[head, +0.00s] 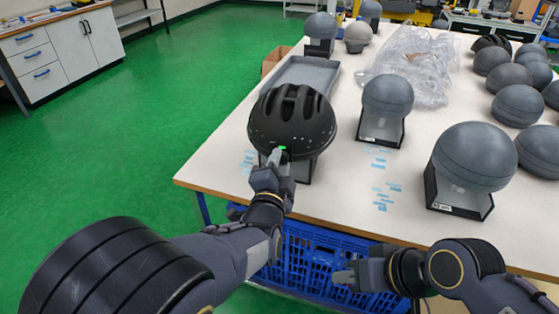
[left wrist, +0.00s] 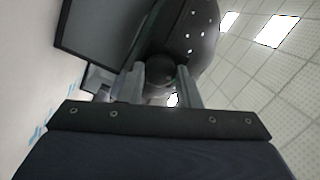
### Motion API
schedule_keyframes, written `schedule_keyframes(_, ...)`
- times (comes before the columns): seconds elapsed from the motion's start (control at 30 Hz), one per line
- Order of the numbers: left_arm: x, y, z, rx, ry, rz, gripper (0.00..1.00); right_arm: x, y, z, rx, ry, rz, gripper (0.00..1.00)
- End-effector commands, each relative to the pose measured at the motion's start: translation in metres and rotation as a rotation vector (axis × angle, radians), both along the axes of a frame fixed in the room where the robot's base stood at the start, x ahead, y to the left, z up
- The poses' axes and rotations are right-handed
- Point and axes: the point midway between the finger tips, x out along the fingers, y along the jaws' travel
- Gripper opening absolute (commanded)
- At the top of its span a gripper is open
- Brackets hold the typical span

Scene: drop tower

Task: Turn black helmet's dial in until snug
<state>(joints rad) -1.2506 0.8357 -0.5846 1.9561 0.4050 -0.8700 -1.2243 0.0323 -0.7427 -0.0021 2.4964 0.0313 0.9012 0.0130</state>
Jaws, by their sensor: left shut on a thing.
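The black helmet (head: 292,122), vented on top, sits on a dark stand near the table's front left corner. My left gripper (head: 279,156) reaches its lower front rim. In the left wrist view, the dark round dial (left wrist: 160,70) lies between the two fingers of my left gripper (left wrist: 160,82), which are shut on it. The helmet's shell (left wrist: 196,38) with small white dots shows behind. A small green spot shows at the fingertips in the head view. My right gripper (head: 344,276) is low in front of the table, away from the helmet; its finger gap is unclear.
Grey head forms (head: 388,95) on black stands and several grey balls (head: 517,105) fill the table's right side. A grey tray (head: 300,75) and clear plastic wrap (head: 415,60) lie behind. A blue crate (head: 308,262) is below the table edge. The green floor at left is clear.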

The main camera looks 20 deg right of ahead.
Motion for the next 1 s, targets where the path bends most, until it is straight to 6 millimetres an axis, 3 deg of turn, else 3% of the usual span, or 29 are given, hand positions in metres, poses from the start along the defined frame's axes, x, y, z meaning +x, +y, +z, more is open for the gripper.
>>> schedule_keyframes(0.4, -0.0003, -0.0004, 0.0, 0.154, -0.079, 0.004, 0.07, 0.0, 0.0, 0.0064, 0.0, 0.0, 0.0, 0.31)
schedule_keyframes(0.93, 0.0, 0.0002, -0.0006, 0.171, -0.085, 0.005, 0.07, 0.0, 0.0, 0.0067, 0.0, 0.0, 0.0, 0.31)
schedule_keyframes(0.97, 0.0, 0.0003, -0.0007, 0.17, -0.085, 0.005, 0.34, 0.0, 0.0, 0.0067, 0.0, 0.0, 0.0, 0.31)
schedule_keyframes(1.0, 0.0, 0.0003, -0.0007, 0.17, -0.085, 0.005, 0.39, 0.0, 0.0, 0.0067, 0.0, 0.0, 0.0, 0.31)
